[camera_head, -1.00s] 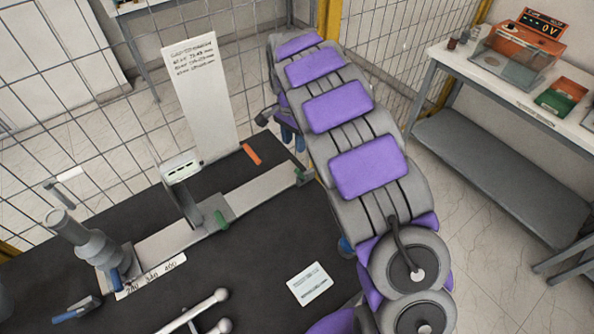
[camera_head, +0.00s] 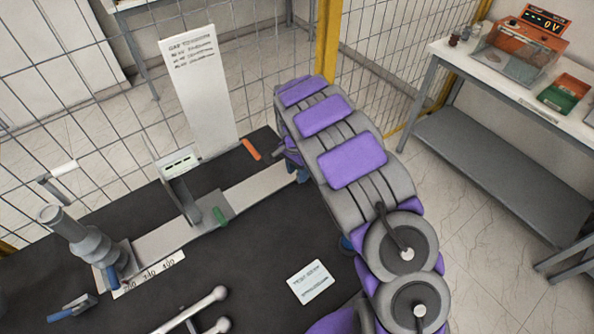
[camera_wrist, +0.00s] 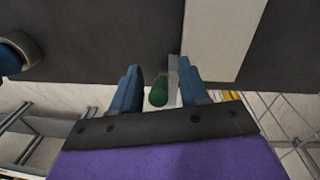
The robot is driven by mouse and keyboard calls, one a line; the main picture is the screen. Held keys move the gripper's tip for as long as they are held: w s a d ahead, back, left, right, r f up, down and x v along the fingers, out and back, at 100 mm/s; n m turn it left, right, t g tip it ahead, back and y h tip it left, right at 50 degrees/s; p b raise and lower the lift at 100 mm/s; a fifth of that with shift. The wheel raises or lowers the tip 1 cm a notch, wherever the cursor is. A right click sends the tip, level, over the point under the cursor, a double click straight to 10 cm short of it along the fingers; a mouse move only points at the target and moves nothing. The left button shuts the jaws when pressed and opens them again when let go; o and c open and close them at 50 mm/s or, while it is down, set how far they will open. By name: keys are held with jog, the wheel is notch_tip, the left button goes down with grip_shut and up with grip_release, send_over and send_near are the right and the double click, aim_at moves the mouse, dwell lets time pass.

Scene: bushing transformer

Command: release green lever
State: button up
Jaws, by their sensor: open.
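A green lever (camera_wrist: 158,90) shows in the wrist view between the two blue fingers of my gripper (camera_wrist: 160,84). The fingers are apart, with a gap on each side of the lever. In the head view, my gripper (camera_head: 301,174) is at the right end of the pale rail (camera_head: 262,192) and hides the lever there. Another green lever (camera_head: 220,217) sits on the grey carriage in the middle of the rail, clear of my gripper. Contact between fingers and lever cannot be seen.
A carriage with a display (camera_head: 180,163) stands on the rail, and a ribbed grey bushing (camera_head: 92,245) at its left end. A white sign (camera_head: 200,90) and wire fence stand behind. An orange strip (camera_head: 251,149) and a white card (camera_head: 311,282) lie on the dark table.

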jog(key=shift+c, duration=0.2)
grip_shut()
dwell(0.5)
